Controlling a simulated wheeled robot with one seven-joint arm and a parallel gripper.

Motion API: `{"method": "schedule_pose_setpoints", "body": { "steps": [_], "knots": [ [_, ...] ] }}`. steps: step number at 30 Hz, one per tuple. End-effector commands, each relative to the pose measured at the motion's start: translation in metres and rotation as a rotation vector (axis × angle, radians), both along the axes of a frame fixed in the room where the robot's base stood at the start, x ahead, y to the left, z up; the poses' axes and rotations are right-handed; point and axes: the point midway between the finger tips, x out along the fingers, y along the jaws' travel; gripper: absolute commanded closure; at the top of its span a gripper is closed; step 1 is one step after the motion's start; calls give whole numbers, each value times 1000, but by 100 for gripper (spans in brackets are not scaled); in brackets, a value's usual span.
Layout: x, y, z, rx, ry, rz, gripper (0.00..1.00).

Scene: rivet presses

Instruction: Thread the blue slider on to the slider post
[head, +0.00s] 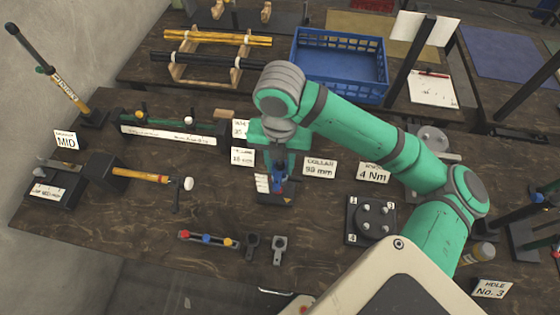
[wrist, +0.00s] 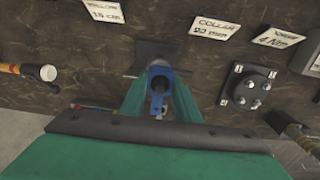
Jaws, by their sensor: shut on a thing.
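The blue slider (head: 279,184) is between the fingers of my gripper (head: 277,172), which is shut on it and points down. In the wrist view the blue slider (wrist: 158,78) sits between the green fingers of the gripper (wrist: 160,97), with a dark opening facing the camera. A dark base plate (head: 275,199) lies right below the slider; the same plate (wrist: 140,70) shows behind it in the wrist view. A slider post on this plate is mostly hidden by the slider and fingers. I cannot tell whether the slider is around the post.
Label cards (head: 320,168) stand behind and right of the gripper. A black block with studs (head: 371,221) is at right. A strip with coloured knobs (head: 208,240) and two grey parts (head: 279,250) lie in front. Bare wood lies between.

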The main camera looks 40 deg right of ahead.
Motion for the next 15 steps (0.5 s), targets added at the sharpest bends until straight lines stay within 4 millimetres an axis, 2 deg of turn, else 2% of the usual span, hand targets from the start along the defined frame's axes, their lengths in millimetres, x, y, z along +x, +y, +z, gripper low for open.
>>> {"method": "schedule_pose_setpoints", "body": {
  "steps": [15],
  "knots": [
    [0, 0, -11, 1, 1, 0, 92]
  ]
}}
